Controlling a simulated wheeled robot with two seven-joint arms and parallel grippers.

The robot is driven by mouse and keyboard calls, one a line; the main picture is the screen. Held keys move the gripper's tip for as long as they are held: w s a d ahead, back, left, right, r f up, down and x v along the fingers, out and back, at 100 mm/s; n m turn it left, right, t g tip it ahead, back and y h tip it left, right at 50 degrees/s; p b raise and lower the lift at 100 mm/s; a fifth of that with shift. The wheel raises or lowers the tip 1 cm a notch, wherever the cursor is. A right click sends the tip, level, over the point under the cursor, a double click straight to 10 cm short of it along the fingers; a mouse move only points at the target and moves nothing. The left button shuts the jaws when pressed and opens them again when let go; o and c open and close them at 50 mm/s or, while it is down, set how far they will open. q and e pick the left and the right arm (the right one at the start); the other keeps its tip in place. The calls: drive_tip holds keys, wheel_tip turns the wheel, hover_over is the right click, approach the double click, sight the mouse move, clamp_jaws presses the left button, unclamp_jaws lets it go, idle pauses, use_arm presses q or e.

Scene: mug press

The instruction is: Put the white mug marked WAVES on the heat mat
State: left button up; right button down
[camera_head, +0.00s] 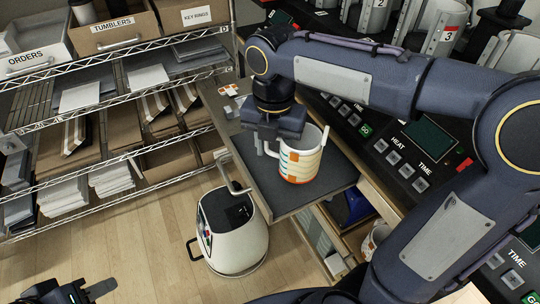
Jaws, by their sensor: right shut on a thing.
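A white mug (301,162) with orange and teal bands is in the middle of the camera_head view; no WAVES lettering can be read on it. My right gripper (287,140) points down at its rim and is shut on it. The mug appears upright over a dark grey mat-like surface (309,203) on the counter end, which may be the heat mat. I cannot tell whether the mug touches it. My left gripper (93,293) is low at the left, far from the mug and partly cut off by the bottom edge; its jaw opening is unclear.
Mug presses with HEAT and TIME panels (420,150) line the right side. A wire shelf rack (110,145) with boxes and papers stands at the left.

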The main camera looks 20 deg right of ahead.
drive_tip(key=shift+w+f, duration=0.2)
drive_tip(key=shift+w+a+f, duration=0.1)
drive_tip(key=shift+w+f, duration=0.05)
drive_tip(key=shift+f, duration=0.8)
drive_tip(key=shift+w+a+f, duration=0.1)
drive_tip(key=shift+w+f, duration=0.05)
drive_tip(key=shift+f, duration=0.8)
drive_tip(key=shift+f, duration=0.15)
drive_tip(key=c, duration=0.9)
unclamp_jaws()
